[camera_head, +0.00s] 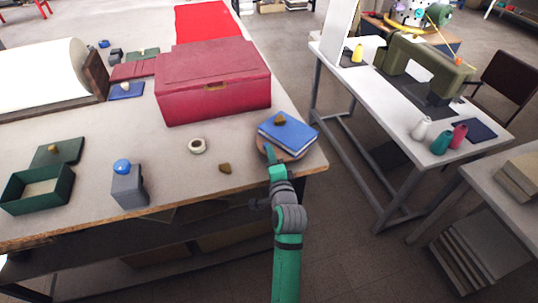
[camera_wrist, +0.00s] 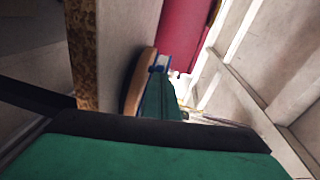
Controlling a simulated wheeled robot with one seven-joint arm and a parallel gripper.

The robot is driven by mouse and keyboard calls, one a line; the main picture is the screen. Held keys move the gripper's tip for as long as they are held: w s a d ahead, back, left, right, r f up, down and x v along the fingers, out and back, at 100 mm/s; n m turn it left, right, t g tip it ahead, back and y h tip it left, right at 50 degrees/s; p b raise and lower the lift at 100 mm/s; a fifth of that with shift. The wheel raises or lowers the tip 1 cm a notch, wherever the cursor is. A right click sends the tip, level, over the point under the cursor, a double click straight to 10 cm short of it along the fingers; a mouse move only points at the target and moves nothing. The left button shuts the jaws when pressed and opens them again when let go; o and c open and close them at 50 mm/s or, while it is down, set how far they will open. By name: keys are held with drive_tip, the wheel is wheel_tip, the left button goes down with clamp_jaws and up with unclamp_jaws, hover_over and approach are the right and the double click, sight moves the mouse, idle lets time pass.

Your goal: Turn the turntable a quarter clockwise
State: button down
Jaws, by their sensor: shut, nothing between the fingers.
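The turntable (camera_head: 291,157) is a round brown disc near the right front corner of the workbench. A blue book-like block (camera_head: 288,132) lies on it, with a small brown-gold lump (camera_head: 280,119) on top. My gripper (camera_head: 269,151) is shut and empty, its green tip at the turntable's front left edge. I cannot tell whether the fingertips touch the disc or the block. My arm hides part of the front rim.
A large red box (camera_head: 212,88) stands behind and left of the turntable. A tape roll (camera_head: 197,146) and a small brown piece (camera_head: 225,168) lie to the left. A grey block with a blue ball (camera_head: 122,166) and a green box (camera_head: 38,188) stand farther left. The bench edge is close.

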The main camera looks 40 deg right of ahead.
drive_tip(key=shift+w+a, duration=0.3)
drive_tip(key=shift+w, duration=0.55)
drive_tip(key=shift+w+a, duration=0.3)
drive_tip(key=shift+w, duration=0.55)
drive_tip(key=shift+w+a, duration=0.1)
drive_tip(key=s, duration=0.4)
drive_tip(key=shift+d+r, duration=0.2)
drive_tip(key=shift+r, duration=0.05)
drive_tip(key=s+a+r, duration=0.1)
drive_tip(key=s+a, duration=0.5)
drive_tip(key=a, duration=0.2)
drive_tip(key=shift+a, duration=0.3)
